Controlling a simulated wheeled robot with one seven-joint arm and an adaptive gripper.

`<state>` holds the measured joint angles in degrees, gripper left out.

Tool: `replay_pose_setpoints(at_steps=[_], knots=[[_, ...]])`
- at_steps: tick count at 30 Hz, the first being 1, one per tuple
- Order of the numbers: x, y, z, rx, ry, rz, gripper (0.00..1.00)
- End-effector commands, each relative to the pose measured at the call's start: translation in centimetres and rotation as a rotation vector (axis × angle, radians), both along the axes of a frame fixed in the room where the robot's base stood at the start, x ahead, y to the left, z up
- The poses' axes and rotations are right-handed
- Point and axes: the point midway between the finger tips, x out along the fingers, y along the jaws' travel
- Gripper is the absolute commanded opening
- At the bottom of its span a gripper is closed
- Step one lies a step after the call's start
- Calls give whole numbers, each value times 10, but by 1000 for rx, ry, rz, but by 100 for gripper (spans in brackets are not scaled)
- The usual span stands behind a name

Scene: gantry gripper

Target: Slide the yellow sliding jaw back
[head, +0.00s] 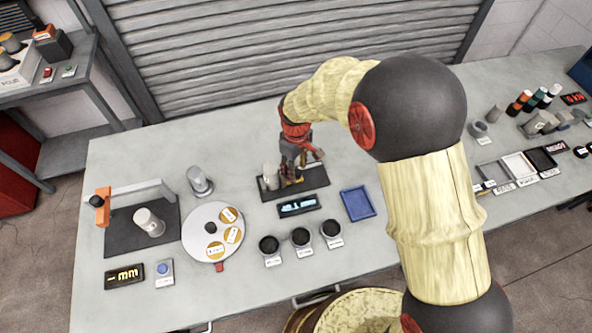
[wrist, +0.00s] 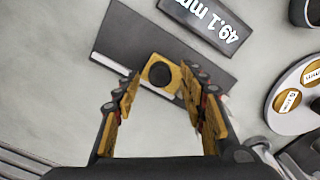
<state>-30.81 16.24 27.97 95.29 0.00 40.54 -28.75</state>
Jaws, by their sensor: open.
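The yellow sliding jaw (wrist: 152,66) shows in the wrist view as a yellow block with a round black knob (wrist: 160,73) on top. It sits on a dark base plate (wrist: 125,32). My gripper (wrist: 158,90) is open, its two yellow-padded fingers on either side of the jaw's near end. I cannot tell whether the fingers touch the jaw. In the head view my gripper (head: 297,170) is down over the dark plate (head: 312,183) and mostly hides the jaw. A display (wrist: 212,18) beside the plate reads 49.1 mm.
A pale cylinder (head: 270,176) stands at the plate's left. A blue tray (head: 357,203) lies to the right, and several dark-topped round cups (head: 300,238) stand in front. A white round dial plate (head: 213,231) is to the left. Bench behind the plate is clear.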

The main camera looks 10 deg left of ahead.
Motion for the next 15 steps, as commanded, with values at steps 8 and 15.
replay_pose_setpoints(at_steps=[8,15], knots=[[0,0,-8,0,-1,0,42],[0,0,-8,0,-1,0,35]])
